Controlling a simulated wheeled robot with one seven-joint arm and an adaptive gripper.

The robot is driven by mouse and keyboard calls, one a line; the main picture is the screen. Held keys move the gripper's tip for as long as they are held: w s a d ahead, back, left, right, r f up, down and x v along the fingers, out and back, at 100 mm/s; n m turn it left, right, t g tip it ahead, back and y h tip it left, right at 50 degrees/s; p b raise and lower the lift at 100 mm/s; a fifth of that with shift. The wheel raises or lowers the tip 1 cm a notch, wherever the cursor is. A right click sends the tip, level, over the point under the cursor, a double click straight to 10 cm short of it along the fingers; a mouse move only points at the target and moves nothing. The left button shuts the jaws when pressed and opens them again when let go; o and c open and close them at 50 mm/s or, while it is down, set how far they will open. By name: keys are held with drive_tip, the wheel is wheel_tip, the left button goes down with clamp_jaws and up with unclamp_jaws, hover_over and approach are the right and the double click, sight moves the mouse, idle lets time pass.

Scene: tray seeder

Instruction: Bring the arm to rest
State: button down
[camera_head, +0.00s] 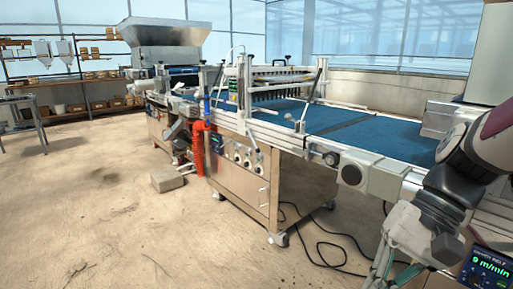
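My arm (462,180) comes in from the right edge and bends down in front of the right end of the seeder line. My gripper (402,243) hangs at the lower right, pointing downward, beside the near side of the machine. Its lower part reaches the bottom of the picture, and I cannot make out whether the fingers are open or shut. I see nothing held in it.
The tray seeder (250,165) runs from the back left to the right, with a blue belt (360,135) and a hopper (165,40). A control display (490,265) sits close to my gripper. Black cables (325,245) lie on the floor. The left floor is mostly clear.

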drive_tip(key=s+d+r+n+t+h, duration=0.15)
drive_tip(key=s+n+t+h, duration=0.35)
drive_tip(key=s, duration=0.9)
wheel_tip(320, 180, up, 33)
drive_tip(key=d+t+h+p, duration=0.1)
drive_tip(key=p, duration=3)
drive_tip(key=shift+t, duration=0.3)
